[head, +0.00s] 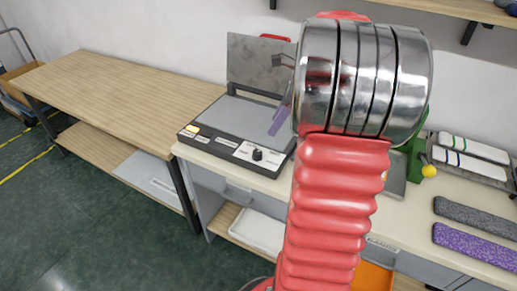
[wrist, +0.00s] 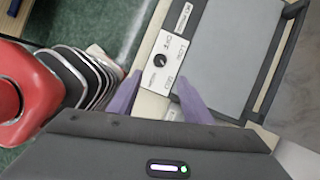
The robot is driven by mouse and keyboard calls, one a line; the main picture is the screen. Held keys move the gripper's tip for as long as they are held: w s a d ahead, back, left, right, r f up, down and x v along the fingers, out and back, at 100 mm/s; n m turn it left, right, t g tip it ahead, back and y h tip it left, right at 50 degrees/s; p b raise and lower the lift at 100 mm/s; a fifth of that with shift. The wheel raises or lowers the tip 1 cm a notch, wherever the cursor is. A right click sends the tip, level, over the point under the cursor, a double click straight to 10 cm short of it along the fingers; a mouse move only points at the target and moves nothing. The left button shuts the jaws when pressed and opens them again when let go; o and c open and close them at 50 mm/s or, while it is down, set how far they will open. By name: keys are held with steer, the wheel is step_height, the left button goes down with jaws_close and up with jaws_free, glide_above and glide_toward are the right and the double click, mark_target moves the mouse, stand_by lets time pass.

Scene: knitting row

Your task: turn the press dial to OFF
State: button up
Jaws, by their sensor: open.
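The press (head: 215,128) stands on the bench with its grey lid (head: 262,62) raised. Its black dial (head: 257,155) sits on a white label panel at the front right corner. In the wrist view the dial (wrist: 160,60) is just beyond my fingertips, roughly centred between them; the print around it is too small to read surely, and I cannot tell its setting. My gripper (wrist: 158,77) is open and empty, with two purple fingers apart. In the head view one purple finger (head: 279,119) shows above the press; the rest is hidden behind my arm.
A long wooden table (head: 110,85) to the left is clear on top. Right of my arm are a green device with a yellow knob (head: 429,171), a rack of white rolled pieces (head: 473,150), and grey (head: 475,213) and purple (head: 472,246) strips.

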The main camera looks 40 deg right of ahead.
mark_target(258, 152)
steer(key=shift+f, duration=0.15)
steer(key=x, duration=1.3)
steer(key=shift+w+a+f, duration=0.1)
steer(key=shift+w+f, duration=0.1)
steer(key=shift+f, duration=0.05)
steer(key=shift+c, duration=0.3)
steer(key=c, duration=0.9)
steer(key=shift+a, duration=0.2)
steer(key=shift+c, duration=0.5)
steer(key=shift+d, duration=0.15)
